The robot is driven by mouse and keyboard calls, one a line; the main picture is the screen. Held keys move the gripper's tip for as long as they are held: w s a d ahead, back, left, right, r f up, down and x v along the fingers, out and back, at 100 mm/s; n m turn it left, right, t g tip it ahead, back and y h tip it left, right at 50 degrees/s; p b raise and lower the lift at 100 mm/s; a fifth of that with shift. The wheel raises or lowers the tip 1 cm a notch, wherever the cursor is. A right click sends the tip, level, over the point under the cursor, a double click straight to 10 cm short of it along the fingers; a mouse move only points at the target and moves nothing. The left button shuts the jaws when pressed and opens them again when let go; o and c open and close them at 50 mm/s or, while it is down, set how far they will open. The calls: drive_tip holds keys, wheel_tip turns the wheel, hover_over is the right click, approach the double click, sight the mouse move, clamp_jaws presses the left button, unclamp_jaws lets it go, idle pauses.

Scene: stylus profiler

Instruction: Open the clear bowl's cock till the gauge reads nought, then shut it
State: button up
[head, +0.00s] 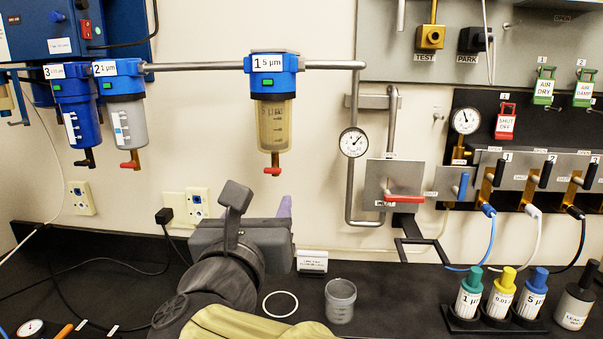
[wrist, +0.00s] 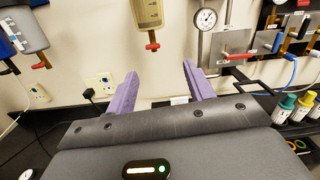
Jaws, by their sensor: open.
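The clear bowl (head: 274,125) hangs under the blue filter head marked 1, 5 µm (head: 272,64); it looks yellowish. Its cock has a red handle (head: 272,171) at the bottom, and it also shows in the wrist view (wrist: 152,46). A round gauge (head: 353,142) sits on the pipe to the right; another gauge (head: 466,120) is on the black panel. Their readings are too small to tell. My gripper (wrist: 158,80) is open and empty, its purple fingers below the cock and apart from it. In the head view my wrist mostly hides the fingers.
Two more filters, a grey bowl (head: 131,125) and a blue bowl (head: 83,125), hang at the left. A red inlet lever (head: 403,199) sticks out at the right. A cup (head: 340,300), a white ring (head: 280,304) and capped bottles (head: 502,293) stand or lie on the bench.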

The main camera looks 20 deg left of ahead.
sight(272, 170)
drive_tip(key=shift+s+a+f+m+g, duration=0.15)
drive_tip(key=shift+s+a+m, duration=0.1)
drive_tip(key=shift+s, duration=0.35)
drive_tip(key=shift+s+a+r+m+g, duration=0.15)
drive_tip(key=shift+s+a+m, duration=0.1)
drive_tip(key=shift+s, duration=0.35)
drive_tip(key=shift+w+f, duration=0.1)
drive_tip(key=p+x, duration=0.5)
drive_tip(key=x, duration=1.2)
drive_tip(key=shift+w+a, duration=0.1)
drive_tip(key=shift+a, duration=0.05)
drive_tip(key=c, duration=1)
